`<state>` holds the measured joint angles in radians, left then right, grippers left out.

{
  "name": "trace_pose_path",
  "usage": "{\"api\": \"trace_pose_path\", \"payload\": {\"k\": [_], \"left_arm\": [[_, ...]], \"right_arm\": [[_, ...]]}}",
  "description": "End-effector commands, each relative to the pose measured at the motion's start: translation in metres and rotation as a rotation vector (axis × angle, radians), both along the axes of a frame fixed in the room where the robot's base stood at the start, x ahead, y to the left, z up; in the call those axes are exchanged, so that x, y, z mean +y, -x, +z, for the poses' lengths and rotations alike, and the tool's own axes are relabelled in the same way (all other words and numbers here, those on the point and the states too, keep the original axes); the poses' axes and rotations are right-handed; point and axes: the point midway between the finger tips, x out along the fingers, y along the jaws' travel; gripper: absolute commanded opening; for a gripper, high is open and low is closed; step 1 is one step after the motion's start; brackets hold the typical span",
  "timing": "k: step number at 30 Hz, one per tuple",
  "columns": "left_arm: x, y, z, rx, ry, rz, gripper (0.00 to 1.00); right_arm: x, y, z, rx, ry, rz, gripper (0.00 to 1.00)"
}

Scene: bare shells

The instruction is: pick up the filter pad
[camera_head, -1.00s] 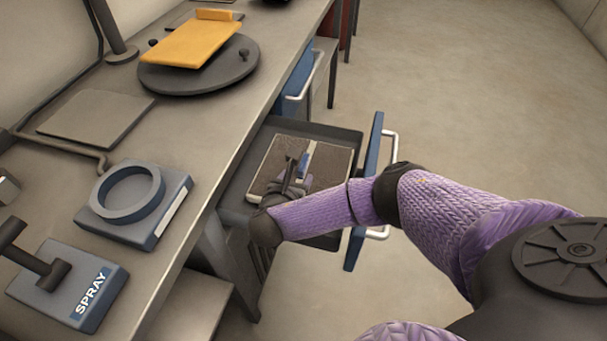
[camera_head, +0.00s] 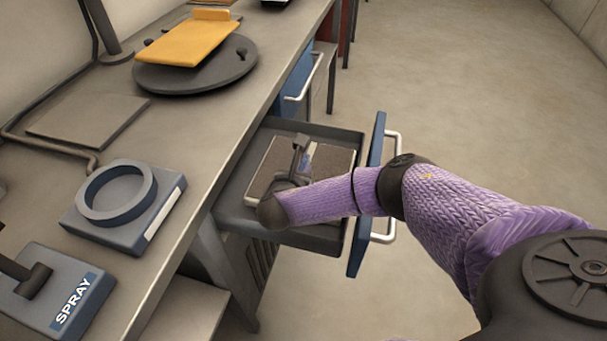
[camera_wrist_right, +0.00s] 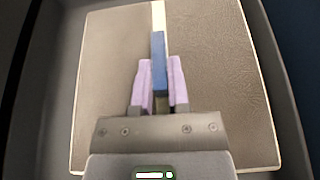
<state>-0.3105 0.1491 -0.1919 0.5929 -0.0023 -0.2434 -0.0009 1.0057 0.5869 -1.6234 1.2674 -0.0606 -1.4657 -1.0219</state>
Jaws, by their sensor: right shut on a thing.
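The filter pad (camera_head: 335,161) is a flat, square, grey-brown pad with a pale edge, lying in the open drawer. In the right wrist view the pad (camera_wrist_right: 222,60) fills most of the picture, with a pale strip and an upright blue grip (camera_wrist_right: 158,62) along its middle. My right gripper (camera_head: 303,158) reaches into the drawer over the pad. In the right wrist view its two lilac fingers (camera_wrist_right: 158,88) are shut on the blue grip from both sides. My forearm hides the pad's near part in the head view. My left gripper is not in view.
The drawer (camera_head: 232,215) has dark walls close around the pad and a blue front (camera_head: 367,190). The workbench (camera_head: 190,120) at left holds a ring-topped block (camera_head: 150,215), a SPRAY block (camera_head: 60,285) and a round plate (camera_head: 165,80) with a yellow board. Open floor lies right.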

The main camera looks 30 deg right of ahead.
Motion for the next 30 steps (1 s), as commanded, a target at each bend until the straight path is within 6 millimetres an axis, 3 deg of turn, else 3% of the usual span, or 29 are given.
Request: {"api": "trace_pose_path", "payload": {"k": [6, 10, 21, 30], "left_arm": [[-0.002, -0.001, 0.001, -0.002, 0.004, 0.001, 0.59], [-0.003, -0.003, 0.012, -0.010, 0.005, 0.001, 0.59], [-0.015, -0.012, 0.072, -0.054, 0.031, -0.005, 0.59], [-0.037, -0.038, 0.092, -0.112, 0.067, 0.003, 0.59]], "right_arm": [[0.000, 0.000, 0.002, 0.001, -0.001, 0.000, 0.00], [0.000, 0.000, 0.019, -0.003, -0.001, -0.001, 0.00], [0.000, 0.000, 0.125, -0.004, -0.001, -0.001, 0.00], [0.000, 0.000, 0.173, -0.002, -0.001, 0.000, 0.00]]}}
